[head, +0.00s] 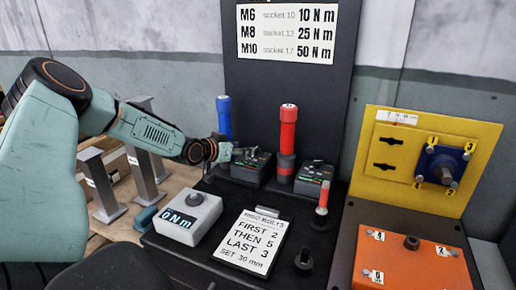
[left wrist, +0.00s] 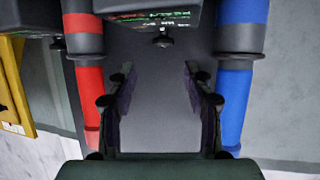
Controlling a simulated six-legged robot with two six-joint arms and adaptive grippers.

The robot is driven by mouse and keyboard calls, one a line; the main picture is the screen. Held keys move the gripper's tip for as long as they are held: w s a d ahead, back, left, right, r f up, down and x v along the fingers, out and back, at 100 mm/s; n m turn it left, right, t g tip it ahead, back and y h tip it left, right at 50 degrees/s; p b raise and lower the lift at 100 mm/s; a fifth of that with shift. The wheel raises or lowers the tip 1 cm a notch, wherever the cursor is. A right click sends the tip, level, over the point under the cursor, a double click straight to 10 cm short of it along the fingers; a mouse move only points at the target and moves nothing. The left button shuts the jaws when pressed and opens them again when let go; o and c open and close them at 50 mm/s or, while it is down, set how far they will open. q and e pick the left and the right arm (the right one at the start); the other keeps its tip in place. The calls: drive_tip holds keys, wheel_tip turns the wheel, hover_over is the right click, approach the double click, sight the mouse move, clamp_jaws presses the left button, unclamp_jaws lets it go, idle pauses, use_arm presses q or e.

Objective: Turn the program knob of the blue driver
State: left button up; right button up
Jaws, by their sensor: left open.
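The blue driver (head: 224,117) stands upright left of the red driver (head: 288,140); it shows at right in the left wrist view (left wrist: 236,95). A dark control box (head: 252,167) sits between the two drivers. In the left wrist view a small black knob (left wrist: 162,38) sticks out from the edge of this box (left wrist: 125,8). My left gripper (head: 225,152) is beside the box, close to the blue driver. Its two fingers (left wrist: 160,95) are apart with nothing between them, and the knob lies beyond the tips, roughly centred. My right gripper is in neither view.
The red driver (left wrist: 84,80) is close to one finger in the left wrist view. A second control box (head: 314,178) is right of the red driver. A grey "0 Nm" box (head: 188,218), a note board (head: 249,242) and a yellow panel (head: 400,150) stand nearby. Grey posts (head: 100,185) are at left.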

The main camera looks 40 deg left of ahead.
sight(256, 148)
use_arm(q)
drive_tip(key=shift+a+f+b, duration=0.3)
drive_tip(key=shift+a+f, duration=0.1)
drive_tip(key=shift+a, duration=0.15)
drive_tip(key=b+x, duration=0.1)
drive_tip(key=x, duration=0.1)
drive_tip(key=b+x, duration=0.1)
drive_tip(key=x, duration=0.1)
drive_tip(key=b+x, duration=0.1)
drive_tip(key=x, duration=0.1)
drive_tip(key=shift+d, duration=0.3)
drive_tip(key=shift+w+a+f, duration=0.2)
drive_tip(key=shift+w+f, duration=0.05)
drive_tip(key=shift+w, duration=0.2)
drive_tip(key=shift+w+d+r, duration=0.15)
drive_tip(key=shift+w+d, duration=0.05)
drive_tip(key=shift+d, duration=0.05)
drive_tip(key=shift+a, duration=0.2)
drive_tip(key=c, duration=0.4)
drive_tip(key=shift+d, duration=0.15)
drive_tip(key=c, duration=0.4)
clamp_jaws()
drive_tip(key=shift+r, duration=0.1)
